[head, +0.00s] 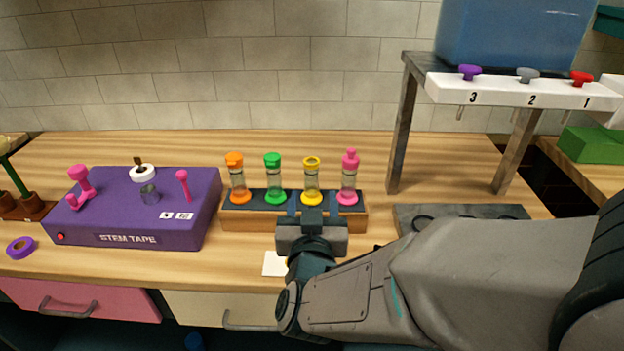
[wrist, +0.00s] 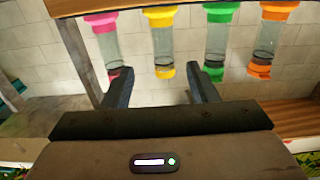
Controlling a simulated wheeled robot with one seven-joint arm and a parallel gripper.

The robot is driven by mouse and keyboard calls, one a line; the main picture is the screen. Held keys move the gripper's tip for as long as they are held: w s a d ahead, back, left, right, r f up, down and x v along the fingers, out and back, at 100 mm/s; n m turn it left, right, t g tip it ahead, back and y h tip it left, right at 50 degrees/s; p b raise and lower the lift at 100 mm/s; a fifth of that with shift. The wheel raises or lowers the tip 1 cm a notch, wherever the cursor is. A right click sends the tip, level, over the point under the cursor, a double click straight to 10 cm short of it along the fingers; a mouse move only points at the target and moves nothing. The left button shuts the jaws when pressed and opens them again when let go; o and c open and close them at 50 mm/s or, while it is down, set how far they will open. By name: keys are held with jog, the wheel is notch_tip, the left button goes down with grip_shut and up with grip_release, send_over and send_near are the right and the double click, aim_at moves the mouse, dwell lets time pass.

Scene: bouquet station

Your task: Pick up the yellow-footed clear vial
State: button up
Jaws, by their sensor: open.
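The yellow-footed clear vial (head: 312,180) stands upright in a wooden rack, third from the left, with a yellow foot and yellow top. In the wrist view, which looks upside down, the vial (wrist: 162,45) lies between the directions of my two fingers. My gripper (head: 312,205) is open in front of the rack, a finger to either side of the vial's line. In the wrist view my gripper (wrist: 158,70) has nothing between its fingers that I can see gripped. Whether the fingers overlap the vial in depth is unclear.
Beside it stand a green vial (head: 273,180), an orange vial (head: 238,180) and a pink vial (head: 349,178), close together in the rack (head: 240,224). A purple stem tape box (head: 130,222) is left. A metal stand (head: 397,140) and dark tray (head: 470,211) are right.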

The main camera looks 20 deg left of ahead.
aim_at(314, 181)
jog(key=shift+p+x, duration=1.05)
jog(key=shift+p, duration=1.1)
jog(key=x, duration=0.2)
jog(key=shift+w+a, duration=0.1)
jog(key=shift+w, duration=0.25)
jog(key=shift+a+p+x, duration=0.15)
jog(key=shift+p+x, duration=0.15)
jog(key=shift+x, duration=1.05)
jog(key=shift+a+p+x, duration=0.1)
jog(key=shift+p+x, duration=0.2)
jog(key=shift+x, duration=1.05)
jog(key=shift+s+r, duration=0.15)
jog(key=shift+r, duration=0.05)
grip_shut()
